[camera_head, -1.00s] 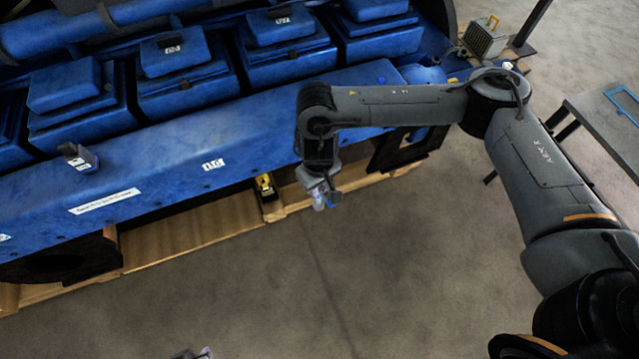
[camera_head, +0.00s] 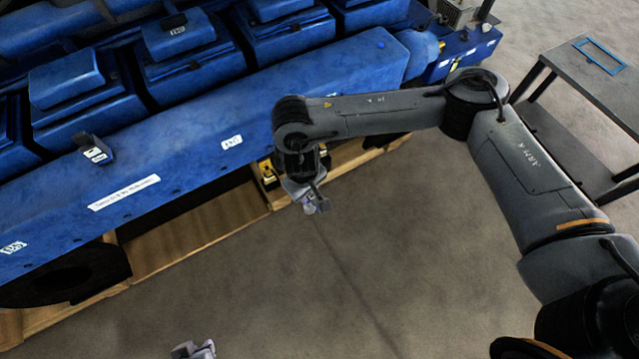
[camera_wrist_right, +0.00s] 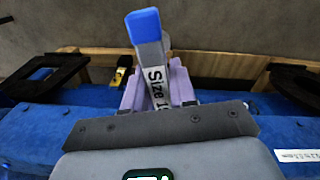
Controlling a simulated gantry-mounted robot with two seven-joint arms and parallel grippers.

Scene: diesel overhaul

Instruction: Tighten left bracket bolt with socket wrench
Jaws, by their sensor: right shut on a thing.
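My right gripper (camera_head: 310,202) hangs in front of the long blue engine side, over the floor. In the right wrist view its pale purple fingers (camera_wrist_right: 155,88) are shut on a grey wrench (camera_wrist_right: 150,55) with a blue end and a label beginning "Size 1". The wrench's far end is hidden behind the gripper body. My left gripper (camera_head: 193,350) only just shows at the bottom edge of the head view; its jaws are unclear. A black bracket-like support (camera_head: 110,262) stands under the engine at left. I cannot make out the bolt.
The blue engine (camera_head: 190,165) stands on a wooden pallet (camera_head: 220,218). A small yellow-and-black object (camera_head: 267,172) sits below its edge, left of my right gripper. A dark cart (camera_head: 590,85) stands at right. The floor in front is clear.

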